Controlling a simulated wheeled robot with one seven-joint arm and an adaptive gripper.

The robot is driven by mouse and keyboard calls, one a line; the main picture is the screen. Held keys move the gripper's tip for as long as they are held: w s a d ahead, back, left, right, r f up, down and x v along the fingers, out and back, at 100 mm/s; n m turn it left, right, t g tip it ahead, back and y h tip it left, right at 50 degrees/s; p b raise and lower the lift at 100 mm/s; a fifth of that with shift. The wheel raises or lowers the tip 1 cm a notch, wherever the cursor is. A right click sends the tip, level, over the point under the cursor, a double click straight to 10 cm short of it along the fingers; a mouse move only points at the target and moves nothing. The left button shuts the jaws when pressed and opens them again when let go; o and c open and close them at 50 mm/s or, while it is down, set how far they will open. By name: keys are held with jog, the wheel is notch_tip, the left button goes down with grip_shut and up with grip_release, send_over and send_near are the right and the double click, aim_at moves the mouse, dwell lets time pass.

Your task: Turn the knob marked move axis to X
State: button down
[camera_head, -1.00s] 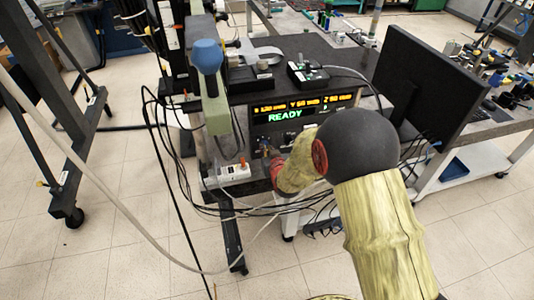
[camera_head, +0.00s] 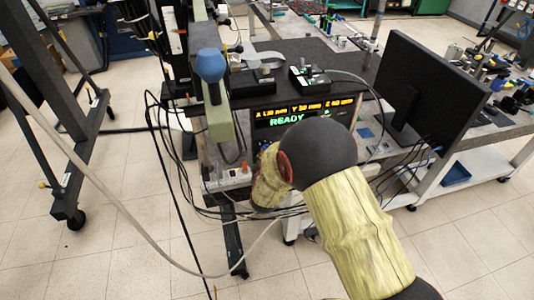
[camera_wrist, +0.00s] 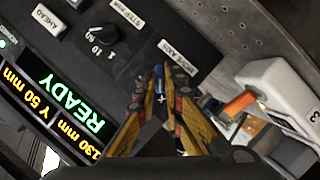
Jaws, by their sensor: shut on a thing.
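The move axis knob (camera_wrist: 158,82), a small part with some blue, is on the dark control panel beside its MOVE AXIS label (camera_wrist: 180,62) in the wrist view. My gripper (camera_wrist: 162,78) is shut on it, one finger on each side. The fingers hide most of the knob, so I cannot tell which letter it points to. In the head view my arm hides the gripper and the knob. The lit display (camera_head: 290,116) reads READY; it also shows in the wrist view (camera_wrist: 68,102).
A black STEP MM knob (camera_wrist: 104,37) sits close to my fingers on the same panel. A white box with an orange switch (camera_wrist: 240,103) is on the other side. Cables hang in front of the bench, and a monitor (camera_head: 435,90) stands right.

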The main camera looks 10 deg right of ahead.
dwell(0.4)
jog(key=c, duration=1.9)
grip_release()
jog(key=shift+a, duration=0.1)
jog(key=v, duration=1.2)
jog(key=shift+f, duration=0.15)
